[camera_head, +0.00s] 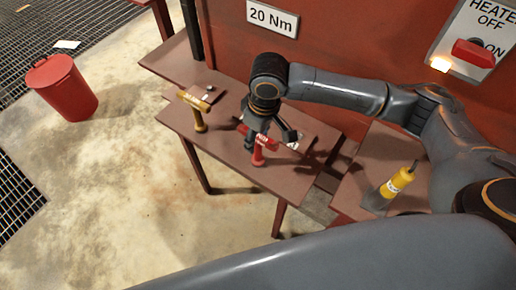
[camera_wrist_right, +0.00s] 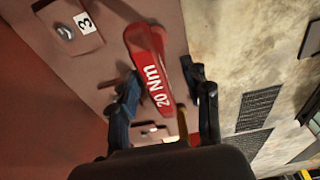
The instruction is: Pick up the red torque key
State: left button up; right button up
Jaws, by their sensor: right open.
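The red torque key (camera_head: 258,156) stands on the brown bench below my right gripper in the head view, its upper part partly hidden by the fingers. In the right wrist view the red torque key (camera_wrist_right: 147,62) shows a "20 Nm" label, and its near end lies between the fingers. My right gripper (camera_head: 269,138) is open, with one finger on each side of the key in the wrist view (camera_wrist_right: 163,88). I cannot tell whether a finger touches it. My left gripper is out of view.
A yellow T-shaped tool (camera_head: 197,116) stands on the bench to the left. A yellow cylinder (camera_head: 397,181) stands on the right-hand table. A red wall (camera_head: 345,45) with a "20 Nm" sign (camera_head: 272,17) rises behind. A red bin (camera_head: 64,88) stands on the floor.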

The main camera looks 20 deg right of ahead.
aim_at(257, 146)
jog(key=f, duration=0.4)
jog(key=shift+w+f, duration=0.25)
jog(key=shift+w, duration=0.05)
jog(key=shift+f, duration=0.25)
jog(key=shift+c, duration=0.6)
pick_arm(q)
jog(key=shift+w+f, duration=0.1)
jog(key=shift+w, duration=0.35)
pick_arm(e)
jog(key=shift+r, duration=0.1)
grip_shut()
